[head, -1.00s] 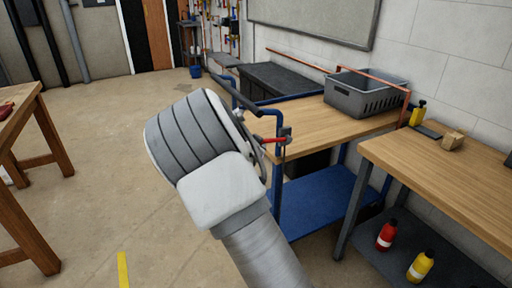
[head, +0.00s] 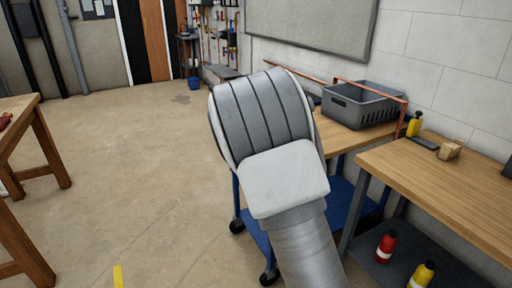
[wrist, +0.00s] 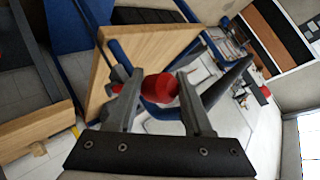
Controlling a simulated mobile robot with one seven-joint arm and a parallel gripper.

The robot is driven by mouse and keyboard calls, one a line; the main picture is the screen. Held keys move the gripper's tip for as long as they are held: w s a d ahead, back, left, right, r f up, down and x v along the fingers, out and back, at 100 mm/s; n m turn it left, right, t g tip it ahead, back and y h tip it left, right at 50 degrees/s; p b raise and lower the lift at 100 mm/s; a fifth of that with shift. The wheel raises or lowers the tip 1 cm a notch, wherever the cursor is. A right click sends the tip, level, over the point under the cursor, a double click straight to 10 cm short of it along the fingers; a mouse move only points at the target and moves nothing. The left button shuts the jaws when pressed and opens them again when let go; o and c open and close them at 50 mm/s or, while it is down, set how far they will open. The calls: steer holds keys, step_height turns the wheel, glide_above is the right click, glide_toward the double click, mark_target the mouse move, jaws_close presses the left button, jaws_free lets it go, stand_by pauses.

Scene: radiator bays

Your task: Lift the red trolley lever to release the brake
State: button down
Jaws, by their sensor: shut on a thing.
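The red lever (wrist: 161,87) shows in the wrist view between the two grey fingers of my gripper (wrist: 155,82), which is shut on it. The lever's red end faces the wrist camera, so its tilt is hard to judge. The trolley has a blue frame and a wooden top (wrist: 135,58). In the head view my arm covers the lever, my gripper and part of the trolley. There the trolley's wooden top (head: 338,135) and blue lower shelf (head: 343,203) show to the right of my arm.
A grey crate (head: 355,108) stands on the trolley by the wall. A wooden bench (head: 430,180) is close on the right, with red and yellow bottles below. Another wooden table (head: 18,115) stands at the left. The floor between is open.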

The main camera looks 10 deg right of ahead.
steer(key=shift+c, duration=2.3)
jaws_free()
steer(key=shift+w+d+r, duration=0.2)
steer(key=shift+d+r, duration=0.15)
steer(key=shift+r, duration=0.2)
steer(key=shift+o, duration=0.8)
steer(key=shift+f, duration=0.1)
steer(key=shift+s, duration=0.1)
steer(key=p+v, duration=0.7)
steer(key=v, duration=1)
steer(key=shift+s+a, duration=0.15)
steer(key=shift+s, duration=0.1)
steer(key=shift+f, duration=0.1)
